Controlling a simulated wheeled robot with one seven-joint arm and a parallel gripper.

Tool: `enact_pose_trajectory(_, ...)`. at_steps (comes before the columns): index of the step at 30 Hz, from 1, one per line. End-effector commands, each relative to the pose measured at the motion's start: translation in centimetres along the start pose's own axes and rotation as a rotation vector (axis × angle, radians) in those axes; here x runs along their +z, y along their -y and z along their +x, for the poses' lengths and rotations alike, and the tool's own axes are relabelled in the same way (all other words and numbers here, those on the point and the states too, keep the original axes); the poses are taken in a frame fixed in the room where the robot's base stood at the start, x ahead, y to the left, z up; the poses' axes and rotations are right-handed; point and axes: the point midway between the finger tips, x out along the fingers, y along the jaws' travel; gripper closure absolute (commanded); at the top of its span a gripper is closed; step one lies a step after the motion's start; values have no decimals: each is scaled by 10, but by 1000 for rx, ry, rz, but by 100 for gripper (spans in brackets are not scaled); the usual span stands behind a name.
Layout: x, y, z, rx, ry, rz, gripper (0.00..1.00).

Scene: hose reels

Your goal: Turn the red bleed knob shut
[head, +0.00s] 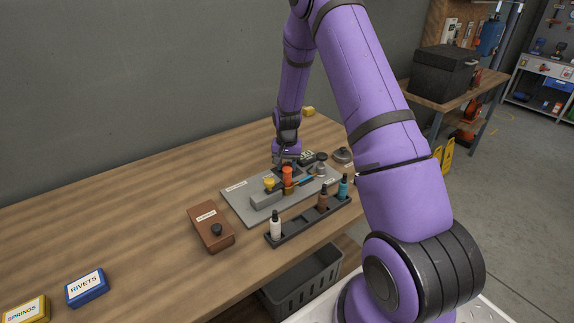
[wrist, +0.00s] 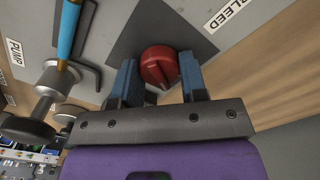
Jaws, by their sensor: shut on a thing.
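In the wrist view the red bleed knob (wrist: 159,64) sits on a dark square plate (wrist: 125,46) beside the BLEED label (wrist: 230,9). My gripper (wrist: 159,72) is shut on the knob, with one blue-grey finger against each side. The knob's raised ridge points down and slightly right in that view. In the head view my gripper (head: 286,159) is low over the far side of the grey board (head: 238,196). I cannot make out the red knob clearly there, behind the other fittings.
A blue-handled pump lever (wrist: 68,30) lies left of the gripper. An orange cylinder (head: 287,174) and a yellow cap (head: 269,183) stand on the board. A black rack (head: 300,225) holds bottles in front. A brown box (head: 209,229) is at left; the table beyond is mostly clear.

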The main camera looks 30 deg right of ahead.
Motion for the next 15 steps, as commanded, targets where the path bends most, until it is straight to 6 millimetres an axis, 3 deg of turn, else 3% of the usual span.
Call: enact_pose_trajectory(15,-1,1,-1,-1,-2,-416,84)
